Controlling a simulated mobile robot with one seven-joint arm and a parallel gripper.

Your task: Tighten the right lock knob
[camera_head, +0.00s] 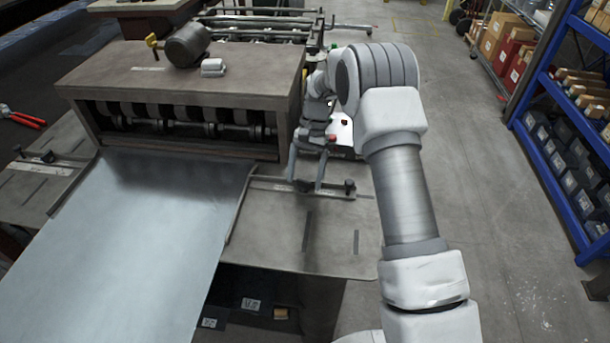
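The right side guide has a slim bar (270,183) on the table beside the metal sheet. A dark knob (302,186) sits midway along this bar, and another dark upright knob (350,187) stands at its right end. Which of them is the right lock knob I cannot tell for certain. My gripper (305,184) points down over the bar with its two fingers spread apart. The fingertips are on either side of the middle knob. Whether either finger touches it is too small to tell. The end knob is to the right of my gripper, clear of it.
The metal sheet (130,230) lies on the table and leads to the roller machine (180,80). A left guide with a dark knob (47,157) is at the far left, near red-handled pliers (24,118). A blue shelf rack (550,160) stands at right. The floor between is clear.

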